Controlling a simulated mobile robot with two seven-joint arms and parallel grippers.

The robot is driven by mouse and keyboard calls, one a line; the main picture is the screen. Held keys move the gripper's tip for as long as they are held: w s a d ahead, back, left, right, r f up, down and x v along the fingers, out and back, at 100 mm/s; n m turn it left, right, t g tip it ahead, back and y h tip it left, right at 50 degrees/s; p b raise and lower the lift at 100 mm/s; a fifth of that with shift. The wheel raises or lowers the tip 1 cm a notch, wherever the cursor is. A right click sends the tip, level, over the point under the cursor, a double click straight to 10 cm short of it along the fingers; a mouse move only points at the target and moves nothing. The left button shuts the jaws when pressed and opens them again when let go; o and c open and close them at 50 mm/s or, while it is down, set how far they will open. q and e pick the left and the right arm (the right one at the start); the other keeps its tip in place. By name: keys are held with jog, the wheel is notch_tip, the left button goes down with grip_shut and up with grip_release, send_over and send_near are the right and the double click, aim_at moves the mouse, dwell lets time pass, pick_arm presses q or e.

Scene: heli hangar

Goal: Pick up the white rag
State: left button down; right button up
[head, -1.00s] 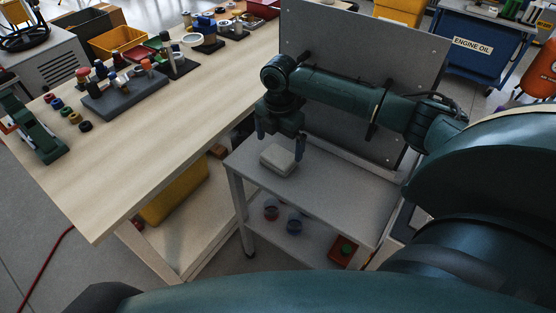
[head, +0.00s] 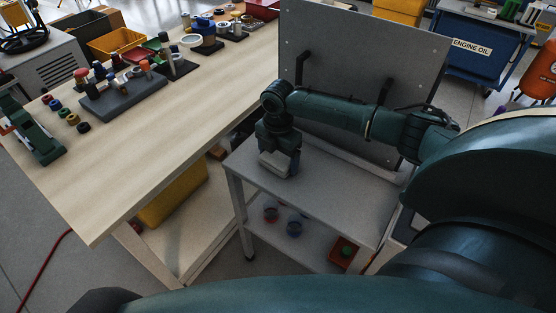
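The white rag (head: 273,165) is a small pale block-like bundle on the top shelf of the grey cart (head: 335,205). My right gripper (head: 277,165) points down over it, with its fingers low at either side of the rag. The gripper hides the rag's top and far part. I cannot tell whether the fingers press on the rag or only stand around it. The rag appears to rest on the shelf. My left gripper is not in view.
A grey upright panel (head: 350,60) with dark handles stands at the cart's back. A wooden workbench (head: 150,150) with tools and a grey holder block (head: 124,98) is to the left. The right part of the cart top is clear.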

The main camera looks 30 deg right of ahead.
aim_at(278, 156)
jog(key=c, duration=0.5)
jog(key=shift+r, duration=0.15)
notch_tip(278, 156, up, 10)
jog(key=shift+f+p, duration=0.1)
jog(key=shift+p, duration=0.6)
